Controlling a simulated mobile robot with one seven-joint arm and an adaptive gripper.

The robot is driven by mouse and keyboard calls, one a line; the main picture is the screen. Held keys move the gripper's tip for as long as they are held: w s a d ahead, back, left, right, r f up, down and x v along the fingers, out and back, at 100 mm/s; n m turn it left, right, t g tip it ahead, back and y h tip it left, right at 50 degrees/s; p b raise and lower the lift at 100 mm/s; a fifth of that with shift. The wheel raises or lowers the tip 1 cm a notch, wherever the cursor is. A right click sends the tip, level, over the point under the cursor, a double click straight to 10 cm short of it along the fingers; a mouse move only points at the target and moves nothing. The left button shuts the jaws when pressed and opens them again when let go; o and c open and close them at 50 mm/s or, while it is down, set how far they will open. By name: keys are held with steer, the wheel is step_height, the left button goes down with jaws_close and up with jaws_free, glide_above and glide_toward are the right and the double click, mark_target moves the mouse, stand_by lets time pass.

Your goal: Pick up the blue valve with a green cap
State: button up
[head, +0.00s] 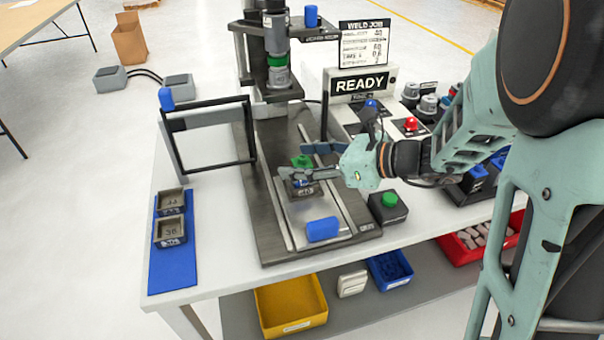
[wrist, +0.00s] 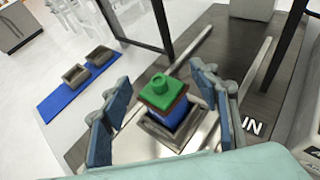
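The blue valve with a green cap (wrist: 162,97) stands upright in a square grey holder (wrist: 154,137) on the machine bed. A reddish-brown band shows between its cap and blue body. In the head view the green cap (head: 302,161) shows between my fingers, with the body partly hidden by the nearer finger. My gripper (head: 294,161) is open, with one finger on each side of the valve. In the wrist view clear gaps show between the valve and both blue finger pads, so it is not gripped.
A black frame with a blue knob (head: 166,98) stands left of the bed. The welding press column (head: 277,62) rises behind. A blue block (head: 322,229) lies at the bed's front. A green button box (head: 388,207) stands at right. Two small bins (head: 170,233) sit on a blue mat.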

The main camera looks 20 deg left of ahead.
steer(key=c, duration=1)
steer(key=shift+c, duration=0.3)
steer(key=shift+r, duration=0.1)
